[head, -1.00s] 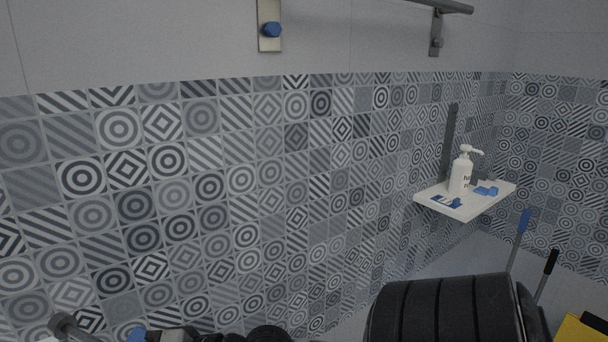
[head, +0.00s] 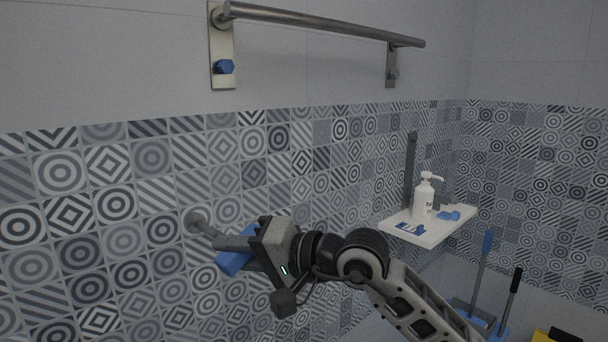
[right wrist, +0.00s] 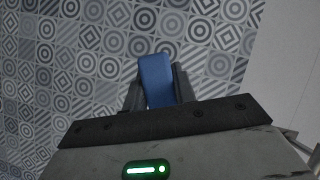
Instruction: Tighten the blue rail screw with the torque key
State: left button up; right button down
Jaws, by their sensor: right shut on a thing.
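The blue rail screw (head: 224,67) sits on the left mounting plate (head: 222,45) of the wall rail, in the upper left of the head view. My right gripper (head: 238,248) is shut on the torque key, whose blue handle (head: 236,262) shows between the fingers. The key's grey round end (head: 196,221) points left, well below the screw and apart from it. In the right wrist view the blue handle (right wrist: 157,80) stands between the two dark fingers, with the tiled wall behind. The key's grey end is hidden there. My left gripper is not in view.
The metal rail (head: 320,27) runs along the wall above. A white shelf (head: 430,232) with a pump bottle (head: 423,199) and small blue items is at the right. Long-handled tools (head: 483,265) stand at the lower right. The wall between gripper and screw is clear.

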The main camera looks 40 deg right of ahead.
pick_arm(q)
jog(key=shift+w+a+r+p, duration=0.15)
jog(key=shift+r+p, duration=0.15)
jog(key=shift+p, duration=0.15)
pick_arm(e)
jog(key=s+d+r, duration=0.1)
jog(key=d+r, duration=0.1)
jog(key=r, duration=0.7)
jog(key=s+d+r+h, duration=0.1)
jog(key=s+d+r, duration=0.1)
jog(key=r, duration=0.7)
jog(key=s+d+r, duration=0.2)
jog(key=d+r, duration=0.2)
jog(key=r, duration=0.5)
jog(key=shift+t+h, duration=0.4)
jog(key=shift+d, duration=0.1)
pick_arm(q)
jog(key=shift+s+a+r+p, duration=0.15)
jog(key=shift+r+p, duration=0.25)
jog(key=shift+p, duration=0.4)
pick_arm(e)
jog(key=shift+w+a, duration=0.2)
jog(key=shift+w, duration=2)
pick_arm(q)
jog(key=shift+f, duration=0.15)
pick_arm(e)
jog(key=shift+s, duration=0.15)
